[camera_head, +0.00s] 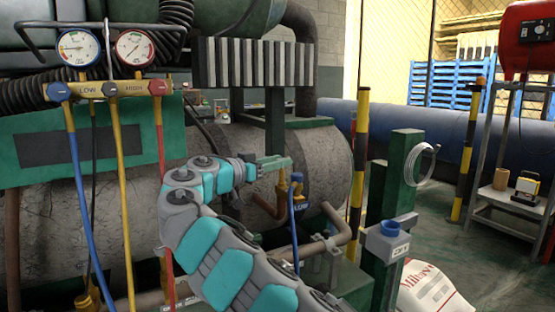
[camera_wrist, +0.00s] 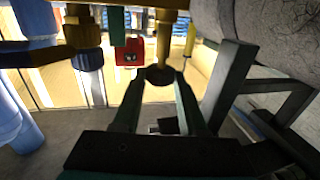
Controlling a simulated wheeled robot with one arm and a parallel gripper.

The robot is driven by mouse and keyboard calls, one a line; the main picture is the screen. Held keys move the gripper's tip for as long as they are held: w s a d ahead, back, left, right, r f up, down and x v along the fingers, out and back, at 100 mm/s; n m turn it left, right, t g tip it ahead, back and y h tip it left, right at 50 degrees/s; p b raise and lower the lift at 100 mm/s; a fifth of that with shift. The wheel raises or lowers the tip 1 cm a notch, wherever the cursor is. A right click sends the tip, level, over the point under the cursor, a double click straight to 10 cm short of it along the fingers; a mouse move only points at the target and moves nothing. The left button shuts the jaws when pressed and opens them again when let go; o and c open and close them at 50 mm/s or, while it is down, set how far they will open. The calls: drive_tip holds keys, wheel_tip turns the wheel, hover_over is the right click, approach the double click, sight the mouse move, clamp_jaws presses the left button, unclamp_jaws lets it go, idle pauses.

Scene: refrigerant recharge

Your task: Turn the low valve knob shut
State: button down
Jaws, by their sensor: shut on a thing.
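My gripper (camera_head: 280,163) is at the top of a brass valve (camera_head: 282,186) on the pipe beside the big grey tank. A blue tag reading LOW (camera_head: 297,206) is by this valve. In the wrist view, my gripper (camera_wrist: 161,80) is shut on the small dark round low valve knob (camera_wrist: 160,74) at the end of a brass stem (camera_wrist: 166,35). In the head view the knob is hidden by the jaws. A blue hose (camera_head: 293,235) hangs from the fitting just right of the valve.
The gauge manifold (camera_head: 110,89) with its blue, yellow and red hoses hangs at upper left. A green post (camera_head: 397,185) with a grey bracket and blue cap (camera_head: 390,228) stands to the right. A white sack (camera_head: 432,290) lies at its foot.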

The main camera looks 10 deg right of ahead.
drive_tip(key=shift+r, duration=0.2)
drive_tip(key=shift+c, duration=2.3)
unclamp_jaws()
drive_tip(key=shift+f, duration=0.1)
drive_tip(key=shift+a, duration=0.1)
drive_tip(key=v, duration=0.7)
drive_tip(key=shift+s+a, duration=0.15)
drive_tip(key=shift+a, duration=0.1)
